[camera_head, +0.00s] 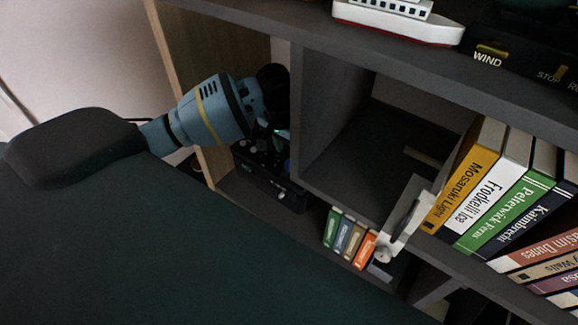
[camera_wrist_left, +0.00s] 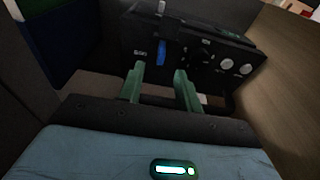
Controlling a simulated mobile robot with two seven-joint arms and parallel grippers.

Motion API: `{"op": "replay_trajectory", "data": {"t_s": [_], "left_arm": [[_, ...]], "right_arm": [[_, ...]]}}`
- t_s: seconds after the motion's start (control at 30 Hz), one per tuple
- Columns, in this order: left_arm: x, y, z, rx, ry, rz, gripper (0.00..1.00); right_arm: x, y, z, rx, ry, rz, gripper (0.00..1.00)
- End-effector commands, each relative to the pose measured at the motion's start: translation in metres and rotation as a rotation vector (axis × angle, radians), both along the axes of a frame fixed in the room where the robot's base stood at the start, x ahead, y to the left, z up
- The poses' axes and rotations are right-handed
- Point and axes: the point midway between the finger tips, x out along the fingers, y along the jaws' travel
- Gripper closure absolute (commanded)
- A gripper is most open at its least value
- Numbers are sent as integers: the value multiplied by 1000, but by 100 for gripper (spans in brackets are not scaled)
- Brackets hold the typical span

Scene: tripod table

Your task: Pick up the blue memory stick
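The blue memory stick (camera_wrist_left: 162,52) is a small blue upright piece at the front panel of a black device (camera_wrist_left: 215,50) with knobs, in the left wrist view. The device also shows in the head view (camera_head: 256,178), low in the left shelf compartment; I cannot make out the stick there. My left gripper (camera_wrist_left: 160,70) is open, with its two green fingers apart and nothing between them. The fingers point at the panel, with the stick in line with the gap between them. In the head view the left gripper (camera_head: 279,133) reaches into the compartment. My right gripper is not in view.
A grey shelf divider (camera_head: 310,110) stands right of the left gripper, and a wooden side panel (camera_head: 178,50) at left. Small books (camera_head: 346,238) and a row of larger books (camera_head: 500,190) stand to the right. A large dark green surface (camera_head: 170,250) fills the lower left.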

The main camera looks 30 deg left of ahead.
Motion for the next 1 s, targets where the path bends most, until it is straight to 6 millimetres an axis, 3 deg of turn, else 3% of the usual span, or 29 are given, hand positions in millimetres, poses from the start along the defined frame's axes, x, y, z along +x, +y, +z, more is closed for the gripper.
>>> {"op": "replay_trajectory", "data": {"t_s": [0.27,0.6,0.9,1.0], "left_arm": [[0,0,-14,0,2,0,65],[3,1,-56,0,2,-1,65],[4,0,-58,0,-2,-1,65],[4,0,-58,0,-2,-1,79]], "right_arm": [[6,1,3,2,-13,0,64],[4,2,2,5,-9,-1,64],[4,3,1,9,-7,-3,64],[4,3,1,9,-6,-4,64]]}}
